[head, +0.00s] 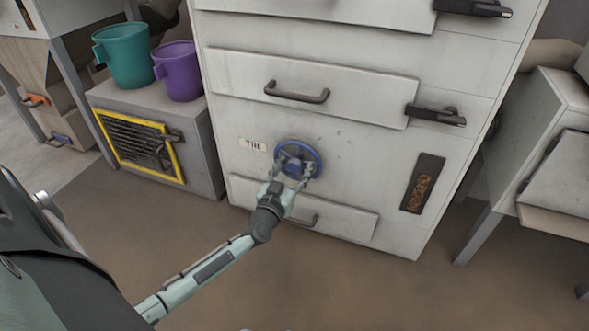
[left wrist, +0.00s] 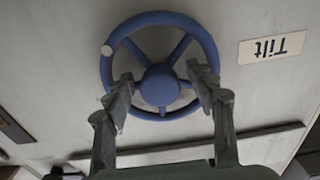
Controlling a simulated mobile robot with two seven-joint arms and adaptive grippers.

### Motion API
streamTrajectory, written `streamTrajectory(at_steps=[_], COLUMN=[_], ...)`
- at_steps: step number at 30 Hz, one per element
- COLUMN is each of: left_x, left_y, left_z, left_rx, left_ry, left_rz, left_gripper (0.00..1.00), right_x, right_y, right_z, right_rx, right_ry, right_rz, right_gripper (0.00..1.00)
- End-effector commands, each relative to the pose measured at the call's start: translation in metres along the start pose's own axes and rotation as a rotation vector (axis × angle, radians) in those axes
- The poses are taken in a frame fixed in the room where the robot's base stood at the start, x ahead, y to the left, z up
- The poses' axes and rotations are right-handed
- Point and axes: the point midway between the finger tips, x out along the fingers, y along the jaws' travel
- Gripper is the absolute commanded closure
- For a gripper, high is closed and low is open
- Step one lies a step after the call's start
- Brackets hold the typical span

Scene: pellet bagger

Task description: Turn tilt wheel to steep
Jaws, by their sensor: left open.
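The blue tilt wheel (head: 298,147) is mounted on the front of the pale cabinet, beside a "Tilt" label (head: 253,145). In the left wrist view the spoked wheel (left wrist: 160,20) has a round hub and a small pale spot on its rim; the label (left wrist: 271,47) appears upside down there. My left gripper (head: 291,174) is open in front of the wheel. In the left wrist view its fingers (left wrist: 164,88) lie on either side of the hub, overlapping the lower rim; contact is unclear. My right gripper is not in view.
A drawer with a handle (head: 297,94) is above the wheel, and another drawer (head: 345,219) is just below. A dark panel with orange marks (head: 423,184) is to the right. Teal (head: 127,58) and purple (head: 178,73) buckets stand on a box at left. Open floor lies in front.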

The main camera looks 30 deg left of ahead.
Motion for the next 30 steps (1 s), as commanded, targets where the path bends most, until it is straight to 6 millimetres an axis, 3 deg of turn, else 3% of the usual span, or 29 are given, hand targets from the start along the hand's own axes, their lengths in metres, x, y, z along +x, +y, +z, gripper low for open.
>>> streamTrajectory(at_steps=[7,20,30], left_x=[0.0004,0.0001,0.0001], left_y=[0.0002,0.0002,0.0002], left_z=[-0.0002,-0.0002,-0.0012], left_rx=[0.0,0.0,0.012], left_ry=[0.0,0.0,0.0], left_rz=[0.001,0.0,0.0], left_gripper=[0.46,1.0,1.0], right_x=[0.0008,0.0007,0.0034], right_y=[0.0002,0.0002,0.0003], right_z=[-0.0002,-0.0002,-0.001], right_rx=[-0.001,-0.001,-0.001], right_ry=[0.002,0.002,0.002], right_rz=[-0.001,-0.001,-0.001], right_gripper=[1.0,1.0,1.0])
